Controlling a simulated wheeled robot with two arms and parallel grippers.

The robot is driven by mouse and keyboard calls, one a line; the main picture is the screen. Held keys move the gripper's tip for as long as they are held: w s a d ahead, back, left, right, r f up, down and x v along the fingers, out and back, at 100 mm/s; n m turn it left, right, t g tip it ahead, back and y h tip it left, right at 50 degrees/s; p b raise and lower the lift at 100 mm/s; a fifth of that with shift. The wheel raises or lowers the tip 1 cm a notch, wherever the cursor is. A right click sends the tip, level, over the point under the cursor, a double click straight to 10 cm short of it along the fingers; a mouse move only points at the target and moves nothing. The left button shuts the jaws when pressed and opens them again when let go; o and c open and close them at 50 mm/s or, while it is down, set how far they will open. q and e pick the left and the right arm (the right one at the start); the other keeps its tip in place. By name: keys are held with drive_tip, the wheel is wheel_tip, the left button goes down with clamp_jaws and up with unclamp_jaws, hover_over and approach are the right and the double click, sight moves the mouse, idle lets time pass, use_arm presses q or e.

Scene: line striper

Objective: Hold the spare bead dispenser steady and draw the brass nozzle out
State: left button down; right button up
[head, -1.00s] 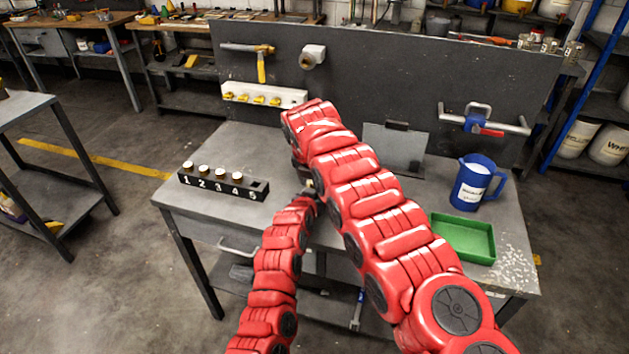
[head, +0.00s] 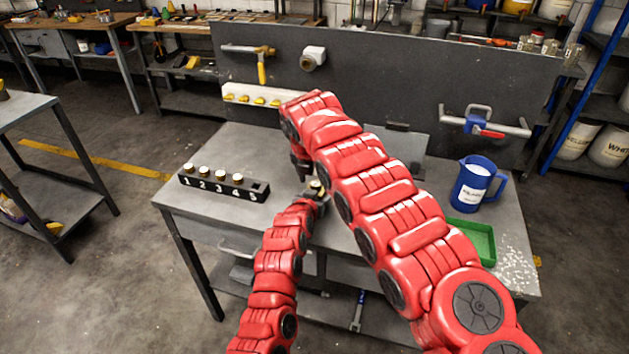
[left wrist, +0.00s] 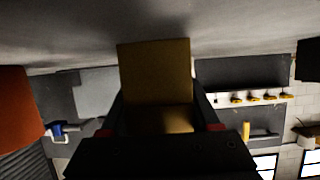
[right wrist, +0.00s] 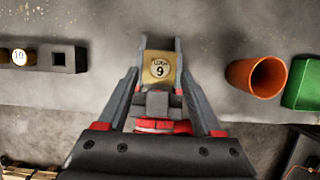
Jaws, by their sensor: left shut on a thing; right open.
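A brass-coloured block (head: 317,184) sits in my left gripper (head: 314,195), which is shut on it above the bench. In the left wrist view the block (left wrist: 155,73) fills the space between the fingers. I cannot tell nozzle from dispenser body.
A black numbered rack (head: 222,187) with several white-topped pieces and an empty end slot stands left on the bench. An orange cup (right wrist: 255,78) and a green tray (head: 484,240) lie to the right. A blue jug (head: 470,184) stands behind the tray. The bench's front left is clear.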

drive_tip(key=shift+v, duration=2.7)
drive_tip(key=shift+r, duration=0.15)
drive_tip(key=shift+x, duration=3.95)
